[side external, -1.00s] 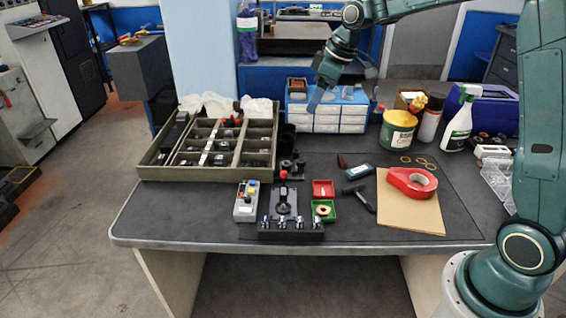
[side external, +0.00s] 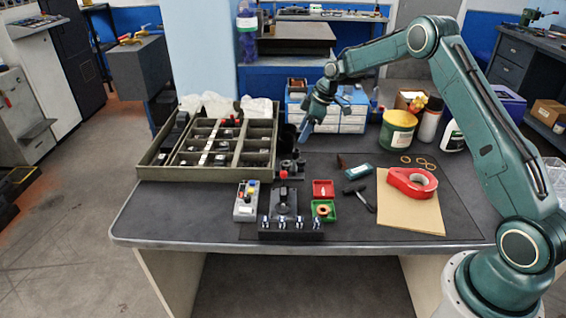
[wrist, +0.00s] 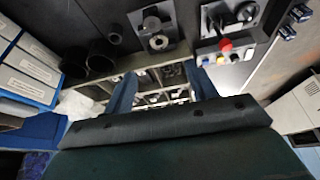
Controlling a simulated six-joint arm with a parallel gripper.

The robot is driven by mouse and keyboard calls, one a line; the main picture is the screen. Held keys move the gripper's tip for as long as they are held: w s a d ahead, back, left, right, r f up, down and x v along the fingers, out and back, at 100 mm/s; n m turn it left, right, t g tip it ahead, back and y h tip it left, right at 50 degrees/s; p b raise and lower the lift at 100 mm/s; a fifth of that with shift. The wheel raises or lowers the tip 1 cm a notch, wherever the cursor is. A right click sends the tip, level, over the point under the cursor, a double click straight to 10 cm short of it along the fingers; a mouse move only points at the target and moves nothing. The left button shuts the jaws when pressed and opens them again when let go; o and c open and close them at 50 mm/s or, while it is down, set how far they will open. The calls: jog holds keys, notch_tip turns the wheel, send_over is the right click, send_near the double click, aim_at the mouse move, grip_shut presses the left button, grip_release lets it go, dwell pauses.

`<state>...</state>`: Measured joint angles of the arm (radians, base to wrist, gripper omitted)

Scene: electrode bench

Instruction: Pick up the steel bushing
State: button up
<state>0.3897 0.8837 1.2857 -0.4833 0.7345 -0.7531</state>
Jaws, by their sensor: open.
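I cannot pick out the steel bushing with certainty. A small grey ring-shaped part (wrist: 158,42) sits on a dark fixture in the wrist view, and it may be the bushing. That fixture (side external: 288,166) stands right of the compartment tray in the side view, where the ring is too small to make out. My gripper (side external: 305,132) hangs above the back of the bench, beyond the fixture. In the wrist view its two blue fingers (wrist: 161,90) are spread with nothing between them, and the tray's compartments show behind them.
The divided tray (side external: 143,172) holds several small parts at left. Dark cups (side external: 288,135) stand beside it, and white drawers (side external: 352,124) at the back.

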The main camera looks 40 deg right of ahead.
jog(key=shift+f, duration=0.1)
send_near(283, 169)
jog(key=shift+w+d+f, duration=0.1)
jog(key=shift+w+f, duration=0.1)
jog(key=shift+f, duration=0.25)
jog(key=shift+w+d+f, duration=0.1)
jog(key=shift+w+f, duration=0.1)
jog(key=shift+f, duration=0.3)
jog(key=shift+x, duration=2.55)
jog(key=shift+c, duration=0.5)
jog(key=c, duration=1)
